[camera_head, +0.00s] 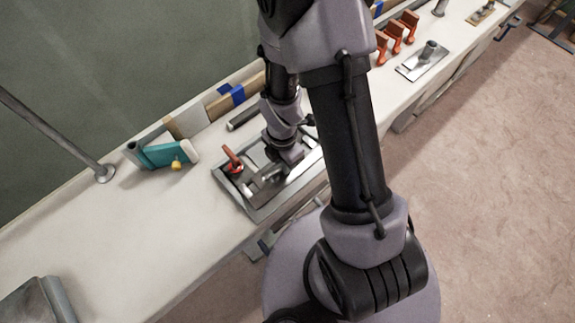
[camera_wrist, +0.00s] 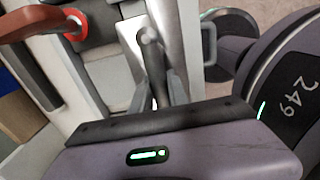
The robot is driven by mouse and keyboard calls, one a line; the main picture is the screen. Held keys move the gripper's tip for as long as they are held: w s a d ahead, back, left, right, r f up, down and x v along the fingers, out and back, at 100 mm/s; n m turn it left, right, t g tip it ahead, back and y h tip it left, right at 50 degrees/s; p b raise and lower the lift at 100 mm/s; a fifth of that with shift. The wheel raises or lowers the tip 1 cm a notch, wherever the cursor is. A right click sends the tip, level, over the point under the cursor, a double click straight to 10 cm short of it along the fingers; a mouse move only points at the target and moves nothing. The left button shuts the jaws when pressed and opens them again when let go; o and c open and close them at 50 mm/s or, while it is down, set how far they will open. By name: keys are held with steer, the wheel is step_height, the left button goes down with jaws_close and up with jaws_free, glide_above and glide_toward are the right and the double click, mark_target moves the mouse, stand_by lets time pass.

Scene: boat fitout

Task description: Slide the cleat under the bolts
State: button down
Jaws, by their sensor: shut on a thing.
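My gripper (camera_head: 268,176) points down into a grey metal frame (camera_head: 262,213) on the bench, near its middle. In the wrist view, my gripper (camera_wrist: 162,98) is shut on a grey metal piece with a rounded end, which looks like the cleat (camera_wrist: 149,42). The cleat lies low, over or on a pale metal plate; I cannot tell whether it touches it. A red-handled lever (camera_head: 232,157) stands at the frame's left; its handle and red ring show in the wrist view (camera_wrist: 42,22). I cannot make out the bolts clearly, and my fingers hide part of the cleat.
A teal clamp-like tool (camera_head: 165,154) lies left of the frame. A metal plate with a stub (camera_head: 424,60) and orange brackets (camera_head: 396,35) are at the far right.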

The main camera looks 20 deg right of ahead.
steer(key=shift+w+a+p, duration=0.15)
steer(key=shift+w+a, duration=0.3)
steer(key=shift+w, duration=0.85)
steer(key=shift+w+a+p, duration=0.2)
steer(key=shift+w+a, duration=0.2)
steer(key=shift+w, duration=0.95)
steer(key=shift+w+a+p, duration=0.15)
steer(key=shift+w+a, duration=0.3)
steer(key=shift+w, duration=0.85)
steer(key=c, duration=1.2)
jaws_free()
steer(key=shift+r, duration=0.1)
